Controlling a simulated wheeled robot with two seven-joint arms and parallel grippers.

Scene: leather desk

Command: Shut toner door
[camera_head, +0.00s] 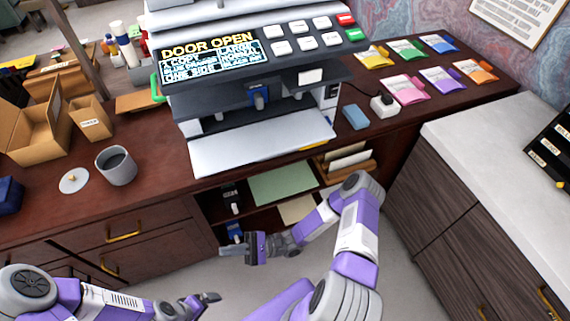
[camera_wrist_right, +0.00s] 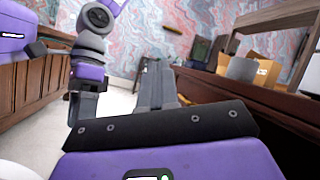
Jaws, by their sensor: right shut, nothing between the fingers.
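The copier (camera_head: 255,110) stands on the dark red desk, and its screen (camera_head: 210,57) reads "DOOR OPEN". Its pale front door (camera_head: 262,145) is folded down, lying almost flat and sticking out toward me. Above it is the open dark bay with a blue part (camera_head: 258,97). My right gripper (camera_head: 226,251) is low in front of the desk, below and apart from the door, pointing left. Its fingers are shut and empty, also in the right wrist view (camera_wrist_right: 155,82). My left gripper (camera_head: 208,298) is lower left, away from the copier; its jaw opening is unclear.
A grey mug (camera_head: 116,166), its lid (camera_head: 74,181) and cardboard boxes (camera_head: 38,122) stand left of the copier. A blue block (camera_head: 356,117), a white socket (camera_head: 384,105) and coloured packets lie right. Open shelves (camera_head: 283,184) are below the door. A white-topped cabinet (camera_head: 480,130) is at right.

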